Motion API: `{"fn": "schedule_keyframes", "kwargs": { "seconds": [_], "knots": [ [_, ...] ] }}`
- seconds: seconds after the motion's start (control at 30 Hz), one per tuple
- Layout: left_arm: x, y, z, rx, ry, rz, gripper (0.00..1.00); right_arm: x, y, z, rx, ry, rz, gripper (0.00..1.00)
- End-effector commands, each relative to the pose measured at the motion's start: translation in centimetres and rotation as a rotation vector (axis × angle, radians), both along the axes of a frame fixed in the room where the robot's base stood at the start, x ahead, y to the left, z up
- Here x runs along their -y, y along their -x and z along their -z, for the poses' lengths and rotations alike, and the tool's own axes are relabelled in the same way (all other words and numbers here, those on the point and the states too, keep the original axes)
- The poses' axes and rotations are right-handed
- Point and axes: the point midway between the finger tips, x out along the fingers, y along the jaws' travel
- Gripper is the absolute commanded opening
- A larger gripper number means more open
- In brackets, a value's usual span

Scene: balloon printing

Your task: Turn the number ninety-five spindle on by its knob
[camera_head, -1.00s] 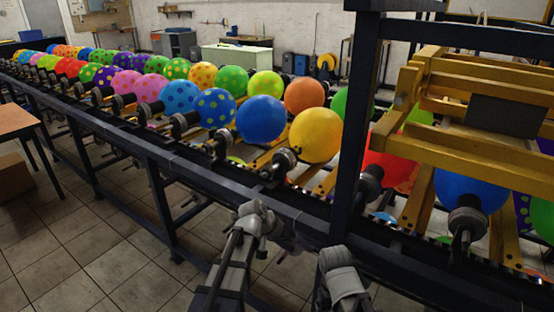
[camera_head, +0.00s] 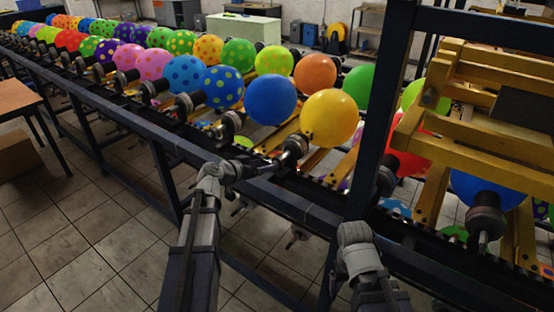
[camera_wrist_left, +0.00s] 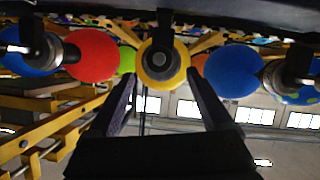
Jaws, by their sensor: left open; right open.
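A yellow balloon (camera_head: 328,117) sits on a spindle with a round dark knob (camera_head: 295,147) facing me. In the left wrist view, the upside-down picture puts this knob (camera_wrist_left: 161,62) near the centre, in front of the yellow balloon. My left gripper (camera_wrist_left: 164,75) is open, with its two fingers on either side of the knob's line of sight; contact cannot be told. In the head view the left arm reaches to the front rail, and its fingertips are not clearly seen. My right arm's link shows at the lower right; its gripper is hidden. No spindle number is readable.
A dark conveyor rail (camera_head: 270,190) runs across in front of the spindles. A blue balloon (camera_head: 270,100) is beside the yellow one. A dark post (camera_head: 380,130) and a yellow wooden frame (camera_head: 470,110) stand to the right. A brown table (camera_head: 15,97) is at left.

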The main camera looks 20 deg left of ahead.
Motion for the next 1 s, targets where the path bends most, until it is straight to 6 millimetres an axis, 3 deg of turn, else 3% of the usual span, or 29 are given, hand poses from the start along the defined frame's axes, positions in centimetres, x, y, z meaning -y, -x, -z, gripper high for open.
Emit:
{"fn": "schedule_keyframes", "kwargs": {
  "seconds": [0.17,0.6,0.93,1.0],
  "knots": [
    [0.4,-1.0,0.6,-0.002,0.000,0.001,0.84,0.0,0.0,0.6,0.000,0.000,0.000,0.84],
    [2.8,-6.1,2.9,-0.002,-0.001,0.003,0.84,0.0,0.0,2.9,-0.001,0.000,0.000,0.84],
    [3.1,-6.5,3.0,-0.002,0.001,0.001,0.84,0.0,0.0,2.9,-0.001,0.000,0.000,0.84],
    [3.0,-6.5,2.9,-0.002,0.001,0.001,0.76,0.0,0.0,2.9,-0.001,0.000,0.000,0.84]
  ]
}}
